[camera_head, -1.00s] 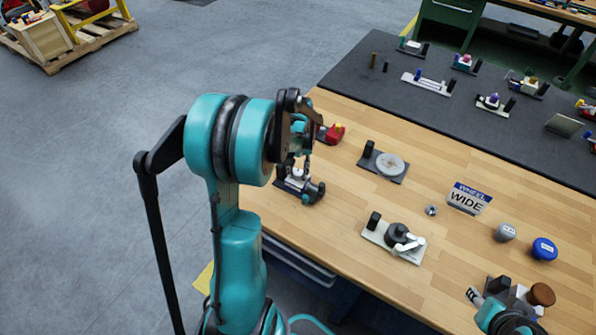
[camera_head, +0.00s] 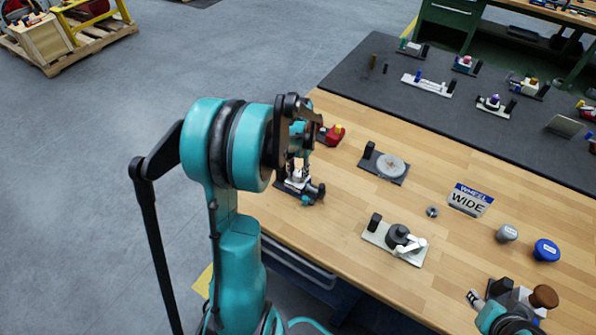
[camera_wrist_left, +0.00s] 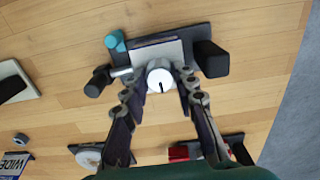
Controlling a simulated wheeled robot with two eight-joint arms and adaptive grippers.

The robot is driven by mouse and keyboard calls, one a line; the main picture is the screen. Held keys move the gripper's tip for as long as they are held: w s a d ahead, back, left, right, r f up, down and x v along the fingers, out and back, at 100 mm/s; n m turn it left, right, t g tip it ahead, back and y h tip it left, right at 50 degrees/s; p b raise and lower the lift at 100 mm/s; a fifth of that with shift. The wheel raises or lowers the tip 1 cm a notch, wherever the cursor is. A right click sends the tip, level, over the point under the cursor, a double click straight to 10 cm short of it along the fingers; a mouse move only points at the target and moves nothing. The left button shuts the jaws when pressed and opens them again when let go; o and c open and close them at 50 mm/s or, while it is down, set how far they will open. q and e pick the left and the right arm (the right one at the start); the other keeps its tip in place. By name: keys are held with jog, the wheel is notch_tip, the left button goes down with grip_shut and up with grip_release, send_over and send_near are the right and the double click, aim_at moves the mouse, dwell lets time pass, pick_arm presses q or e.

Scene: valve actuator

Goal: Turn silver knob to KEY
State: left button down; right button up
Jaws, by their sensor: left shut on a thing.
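The silver knob (camera_wrist_left: 159,78) is round with a dark pointer line on its top, and sits on a small fixture with a grey base (camera_wrist_left: 198,35). My left gripper (camera_wrist_left: 162,81) points down with its fingers on either side of the knob, shut on it. In the head view the left gripper (camera_head: 298,168) is over the same fixture (camera_head: 311,192), at the table's left edge, and largely covers the knob. I cannot read a KEY marking in either view. My right gripper (camera_head: 474,297) shows only partly at the bottom right, by a fixture with a brown knob (camera_head: 543,296).
On the wooden table (camera_head: 335,215) stand a red fixture (camera_head: 331,135), a grey disc fixture (camera_head: 390,168), a black-knobbed fixture (camera_head: 396,238), a WHEEL WIDE sign (camera_head: 468,200), a grey knob (camera_head: 507,233) and a blue knob (camera_head: 546,250). A dark mat (camera_head: 375,100) with several fixtures lies behind.

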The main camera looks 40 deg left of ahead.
aim_at(298, 173)
pick_arm(q)
jog(key=c, duration=1.2)
grip_release()
notch_tip(298, 173, up, 12)
jog(key=shift+d, duration=0.1)
